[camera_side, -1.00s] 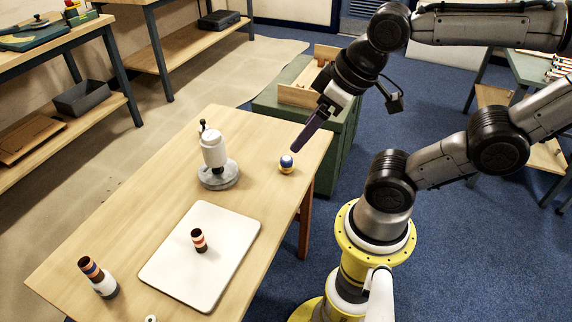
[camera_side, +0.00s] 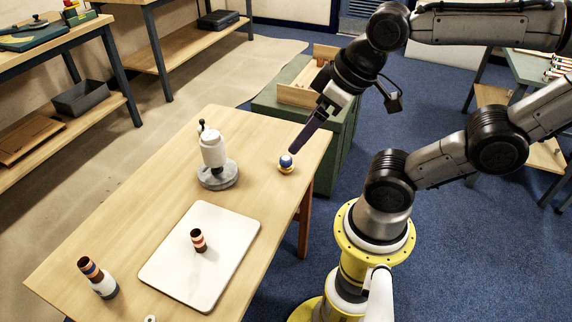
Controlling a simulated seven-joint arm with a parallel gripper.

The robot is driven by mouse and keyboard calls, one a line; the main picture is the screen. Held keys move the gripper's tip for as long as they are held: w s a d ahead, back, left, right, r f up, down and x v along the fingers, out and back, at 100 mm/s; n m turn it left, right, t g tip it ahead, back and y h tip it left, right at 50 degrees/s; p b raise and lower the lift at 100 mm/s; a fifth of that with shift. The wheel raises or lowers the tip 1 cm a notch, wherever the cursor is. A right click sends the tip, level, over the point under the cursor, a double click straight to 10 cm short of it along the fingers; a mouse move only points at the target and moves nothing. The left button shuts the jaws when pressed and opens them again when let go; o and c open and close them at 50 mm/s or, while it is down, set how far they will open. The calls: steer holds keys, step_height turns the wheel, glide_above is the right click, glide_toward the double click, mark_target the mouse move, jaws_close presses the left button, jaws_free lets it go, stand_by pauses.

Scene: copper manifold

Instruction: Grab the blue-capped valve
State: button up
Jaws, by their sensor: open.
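A white device on a grey round base (camera_side: 215,165) stands left of the valve. A white board (camera_side: 195,270) holds a small copper-banded piece (camera_side: 198,240). Another banded piece on a white base (camera_side: 98,277) stands at front left. A green cabinet (camera_side: 325,155) adjoins behind.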

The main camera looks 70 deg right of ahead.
steer(key=w+d+r+m, duration=0.2)
steer(key=w+m, duration=0.3)
steer(key=w, duration=0.1)
steer(key=m+g, duration=0.6)
steer(key=m, duration=0.4)
glide_above(286, 158)
step_height(286, 158, down, 18)
steer(key=f, duration=0.7)
steer(key=shift+s+f, duration=0.15)
steer(key=shift+s, duration=0.05)
steer(key=shift+w+f, duration=0.15)
steer(key=shift+f, duration=1.3)
steer(key=shift+w+f, duration=0.1)
steer(key=shift+f, duration=1.3)
